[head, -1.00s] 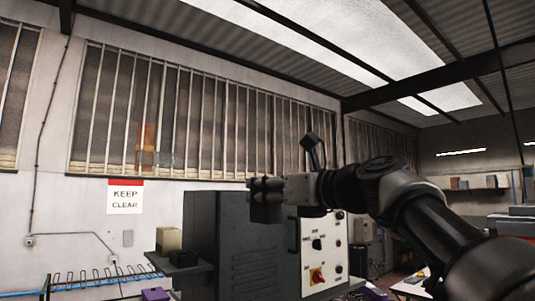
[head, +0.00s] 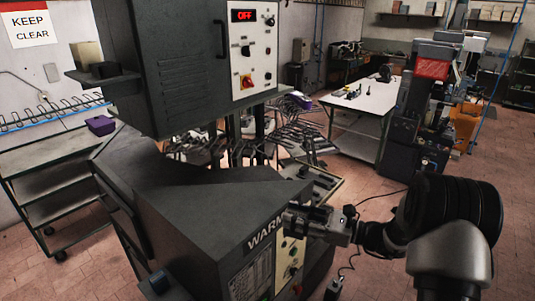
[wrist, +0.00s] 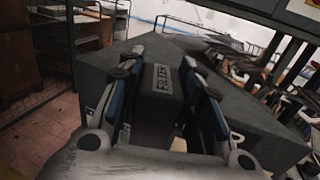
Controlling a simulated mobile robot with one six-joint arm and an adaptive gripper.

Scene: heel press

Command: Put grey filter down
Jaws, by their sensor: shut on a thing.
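The grey filter, a dark grey block with a lettered label, sits between the fingers in the wrist view (wrist: 157,98). My gripper (wrist: 158,72) is shut on it, with a blue-padded finger on each side. In the head view my gripper (head: 296,217) is at the near right end of a dark machine top, beside the lettering WARM. The filter is hard to tell apart from the dark machine there. I cannot tell whether it touches the surface below.
The dark machine (head: 190,190) has a flat top and a control cabinet (head: 180,70) reading OFF above it. A shelf cart (head: 45,165) with a purple box (head: 100,125) stands left. A white table (head: 375,120) stands behind. Open brick floor lies at right.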

